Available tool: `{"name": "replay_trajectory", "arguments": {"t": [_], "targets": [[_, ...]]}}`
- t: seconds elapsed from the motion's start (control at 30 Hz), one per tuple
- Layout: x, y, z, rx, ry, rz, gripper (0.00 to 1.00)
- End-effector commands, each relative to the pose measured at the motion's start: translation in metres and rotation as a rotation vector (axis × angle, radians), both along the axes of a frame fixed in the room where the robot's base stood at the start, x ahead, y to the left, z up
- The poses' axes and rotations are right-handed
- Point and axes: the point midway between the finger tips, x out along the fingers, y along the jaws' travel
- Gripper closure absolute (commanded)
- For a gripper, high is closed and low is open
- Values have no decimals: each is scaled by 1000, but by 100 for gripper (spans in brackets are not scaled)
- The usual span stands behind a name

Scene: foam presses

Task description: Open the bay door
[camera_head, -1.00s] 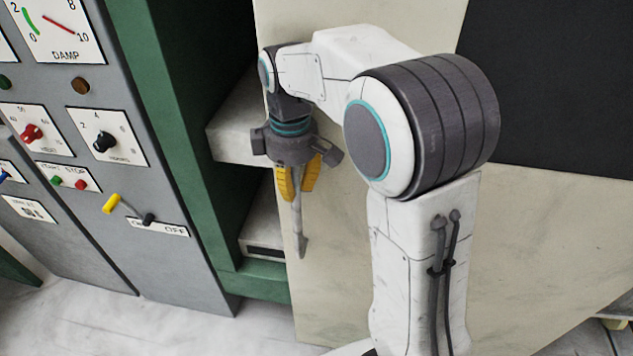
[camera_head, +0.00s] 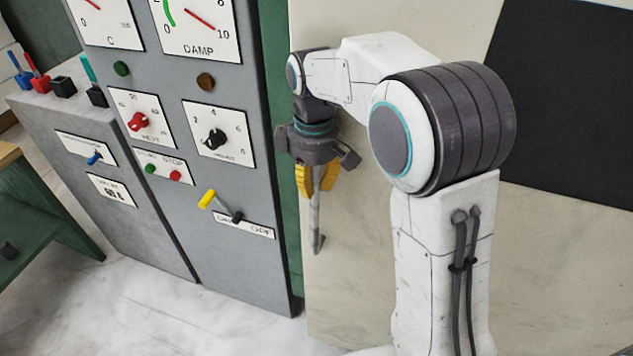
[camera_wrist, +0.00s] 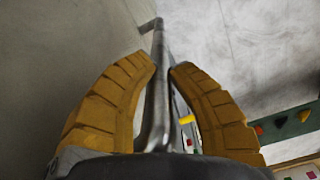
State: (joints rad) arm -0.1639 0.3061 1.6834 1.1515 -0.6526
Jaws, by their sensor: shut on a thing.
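The bay door is a large cream panel (camera_head: 345,265) with a dark rectangle at its upper right; its left edge shows beside the grey console. A grey vertical bar handle (camera_head: 317,230) is on the door near that edge. My gripper (camera_head: 318,185) points down with its yellow fingers closed around the handle, whose lower end sticks out below. In the wrist view the handle (camera_wrist: 158,80) runs between the two fingers (camera_wrist: 158,75), with the door surface (camera_wrist: 60,50) on the left. The bay's inside is hidden behind the door.
A grey console (camera_head: 240,270) with dials, knobs and a yellow-tipped lever (camera_head: 208,199) stands close left of the door. A green post (camera_head: 276,110) shows between them. A green bench (camera_head: 45,225) is at far left. Pale floor (camera_head: 190,325) is open in front.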

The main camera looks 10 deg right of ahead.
Motion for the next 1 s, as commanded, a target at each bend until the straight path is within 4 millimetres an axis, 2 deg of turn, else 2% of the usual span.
{"name": "replay_trajectory", "arguments": {"t": [0.37, 0.4, 0.63, 1.0], "targets": [[-1, 0, -2, -1, 6, 1, 100], [-1, 0, -2, -1, 6, 1, 77], [0, 0, -1, 0, 3, 1, 56], [1, 0, 4, 0, -1, 0, 55]]}}
